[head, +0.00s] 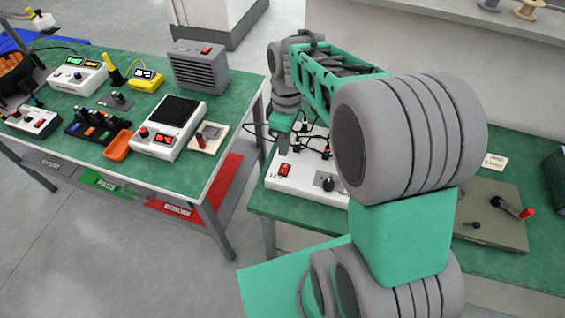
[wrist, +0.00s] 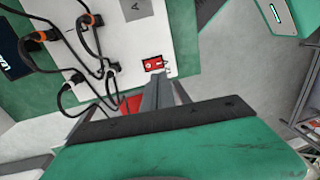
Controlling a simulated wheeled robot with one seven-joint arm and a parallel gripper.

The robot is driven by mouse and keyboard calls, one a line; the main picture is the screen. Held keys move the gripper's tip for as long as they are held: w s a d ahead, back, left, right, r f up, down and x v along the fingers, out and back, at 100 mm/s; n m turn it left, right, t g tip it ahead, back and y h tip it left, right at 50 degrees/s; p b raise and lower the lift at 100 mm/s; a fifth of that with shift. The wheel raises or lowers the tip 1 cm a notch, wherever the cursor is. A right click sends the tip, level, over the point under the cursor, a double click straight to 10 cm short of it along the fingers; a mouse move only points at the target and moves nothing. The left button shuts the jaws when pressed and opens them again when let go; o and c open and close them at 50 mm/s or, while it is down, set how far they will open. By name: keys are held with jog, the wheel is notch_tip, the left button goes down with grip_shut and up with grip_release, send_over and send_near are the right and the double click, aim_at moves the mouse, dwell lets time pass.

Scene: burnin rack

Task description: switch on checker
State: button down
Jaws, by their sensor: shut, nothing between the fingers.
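A white box, which seems to be the checker (head: 305,180), stands on the right green bench with cables plugged into its top. Its red rocker switch (head: 285,170) is at its left front corner; the wrist view shows the switch (wrist: 154,63) too. I cannot tell which way the rocker is tipped. My gripper (head: 283,150) points down above that corner, its fingers shut and empty. In the wrist view, the fingertips (wrist: 158,80) are right beside the switch; whether they touch it is unclear. My arm hides the box's right part in the head view.
Black cables with orange-marked plugs (wrist: 88,20) crowd the box top beside the gripper. A plate with a red-tipped lever (head: 490,215) lies at the bench's right. The left bench (head: 225,100) holds several instruments and a grey heater-like box (head: 198,66). Floor shows between the benches.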

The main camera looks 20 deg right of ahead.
aim_at(283, 172)
jog(key=f, duration=0.5)
jog(key=f+p, duration=0.1)
jog(key=f, duration=0.1)
jog(key=shift+s+a+f, duration=0.25)
jog(key=shift+s+f, duration=0.05)
jog(key=shift+s, duration=0.05)
jog(key=shift+f+b, duration=0.3)
jog(key=shift+s, duration=0.2)
jog(key=shift+w+d+r, duration=0.15)
jog(key=shift+w+d, duration=0.4)
jog(key=shift+w, duration=0.25)
jog(key=shift+s+a+r, duration=0.1)
jog(key=shift+a, duration=0.05)
